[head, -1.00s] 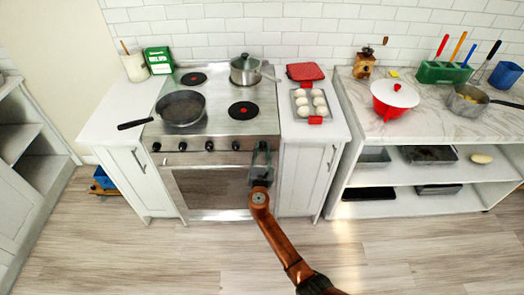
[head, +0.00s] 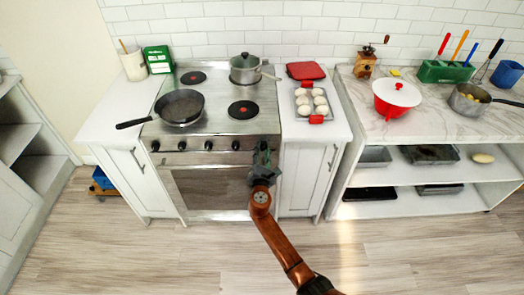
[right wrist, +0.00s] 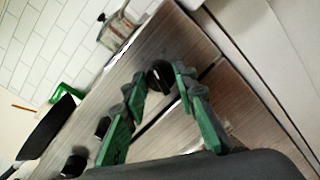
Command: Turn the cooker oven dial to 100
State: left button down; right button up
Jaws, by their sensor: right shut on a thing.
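The cooker (head: 222,132) stands against the wall, with a row of black dials along its front panel. My right gripper (head: 263,151) is at the right end of this panel and hides the rightmost dial in the head view. In the right wrist view, this black dial (right wrist: 160,76) sits between the green fingertips of the right gripper (right wrist: 161,82), which is shut on it. The dial's markings are too small to read. My left gripper is not in view.
A black frying pan (head: 180,107) and a steel pot (head: 245,70) stand on the hob. A tray of white round items (head: 302,112) is on the counter at right. A shelf unit (head: 410,174) stands further right. The floor in front is clear.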

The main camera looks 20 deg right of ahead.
jog(key=m+b, duration=0.1)
jog(key=m, duration=0.2)
jog(key=shift+f+m, duration=0.1)
jog(key=shift+m, duration=0.2)
jog(key=m+b, duration=0.1)
jog(key=m, duration=0.2)
jog(key=m+y+b, duration=0.1)
jog(key=m+b, duration=0.2)
jog(key=m, duration=0.4)
jog(key=shift+d+m, duration=0.1)
jog(key=shift+m, duration=0.6)
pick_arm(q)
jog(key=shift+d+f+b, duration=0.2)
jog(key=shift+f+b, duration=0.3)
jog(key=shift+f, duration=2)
pick_arm(e)
jog(key=shift+m, duration=0.8)
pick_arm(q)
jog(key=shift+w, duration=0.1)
